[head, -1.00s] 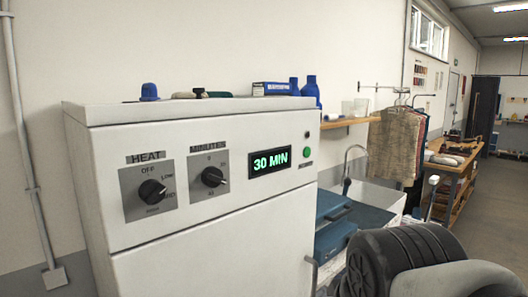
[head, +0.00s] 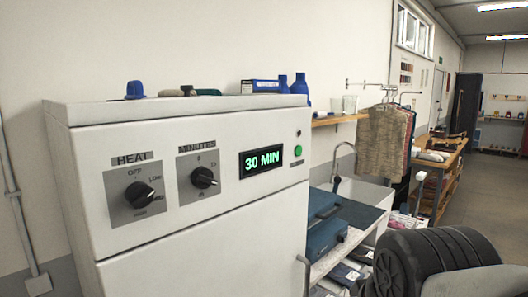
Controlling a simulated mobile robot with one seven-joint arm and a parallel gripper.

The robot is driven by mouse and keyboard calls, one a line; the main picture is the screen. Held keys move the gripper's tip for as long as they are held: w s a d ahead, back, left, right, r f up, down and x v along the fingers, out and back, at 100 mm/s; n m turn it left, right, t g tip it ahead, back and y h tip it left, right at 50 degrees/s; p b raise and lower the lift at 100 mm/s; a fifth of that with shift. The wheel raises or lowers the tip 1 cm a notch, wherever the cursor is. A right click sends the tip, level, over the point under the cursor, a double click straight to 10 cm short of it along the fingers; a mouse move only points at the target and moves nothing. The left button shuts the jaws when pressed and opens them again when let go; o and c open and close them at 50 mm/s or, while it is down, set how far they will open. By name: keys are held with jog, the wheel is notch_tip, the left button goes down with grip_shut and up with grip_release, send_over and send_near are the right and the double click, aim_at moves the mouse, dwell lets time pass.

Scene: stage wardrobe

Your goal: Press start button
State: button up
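The start button is most likely the round green button (head: 298,150) at the right end of the white machine's (head: 200,240) front panel. A small dark round part (head: 298,133) sits just above it, and a small label below it is too small to read. Left of it, a lit display (head: 261,161) reads 30 MIN in green. The black MINUTES knob (head: 204,177) and the black HEAT knob (head: 140,194) are further left on grey plates. Part of my own arm, black and grey, fills the lower right corner. My gripper's fingers are not visible.
Blue bottles (head: 299,88), a blue box (head: 264,86) and small items stand on or behind the machine's top. Right of it are a shelf with blue cases (head: 330,235), a sink (head: 362,190), hanging clothes (head: 385,140) and a workbench (head: 440,165). Open floor lies at the far right.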

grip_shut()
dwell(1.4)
